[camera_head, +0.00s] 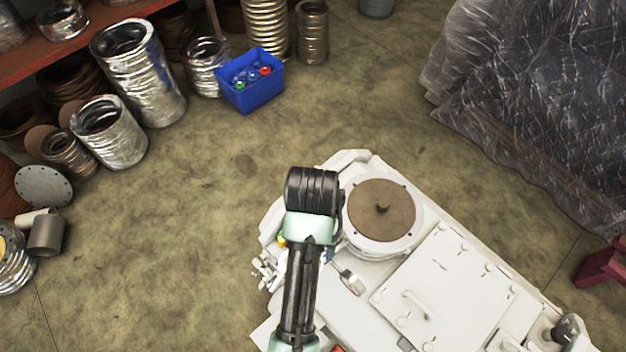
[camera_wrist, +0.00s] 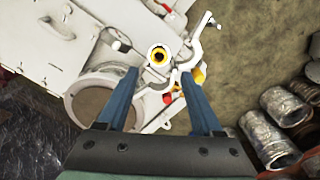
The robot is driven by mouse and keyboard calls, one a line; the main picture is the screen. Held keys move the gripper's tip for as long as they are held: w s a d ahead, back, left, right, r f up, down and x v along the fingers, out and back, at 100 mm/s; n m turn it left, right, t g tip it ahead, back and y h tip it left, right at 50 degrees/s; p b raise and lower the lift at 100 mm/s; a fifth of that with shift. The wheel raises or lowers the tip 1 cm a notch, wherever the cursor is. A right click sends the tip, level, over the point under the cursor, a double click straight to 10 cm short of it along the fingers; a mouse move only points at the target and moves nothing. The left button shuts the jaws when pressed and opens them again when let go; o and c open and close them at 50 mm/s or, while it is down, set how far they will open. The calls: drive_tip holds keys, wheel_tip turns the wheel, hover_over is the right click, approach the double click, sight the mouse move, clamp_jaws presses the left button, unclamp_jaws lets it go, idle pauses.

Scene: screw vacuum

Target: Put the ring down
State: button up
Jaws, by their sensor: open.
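In the head view, my arm hides the gripper and this spot. The white machine (camera_head: 440,285) fills the lower right there.
A brown-topped round flange (camera_head: 370,222) is on the machine near my arm. White clamps (camera_head: 268,272) stick out at its left edge. A blue crate (camera_head: 256,96) with small items stands on the floor near metal ducts (camera_head: 158,95). Plastic-wrapped goods (camera_head: 540,100) stand right. The mid-left floor is clear.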

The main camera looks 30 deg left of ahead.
wheel_tip(320, 180, up, 4)
drive_tip(key=p, duration=0.2)
drive_tip(key=shift+w+f+p, duration=0.1)
drive_tip(key=shift+w+p, duration=0.05)
drive_tip(key=shift+p, duration=0.15)
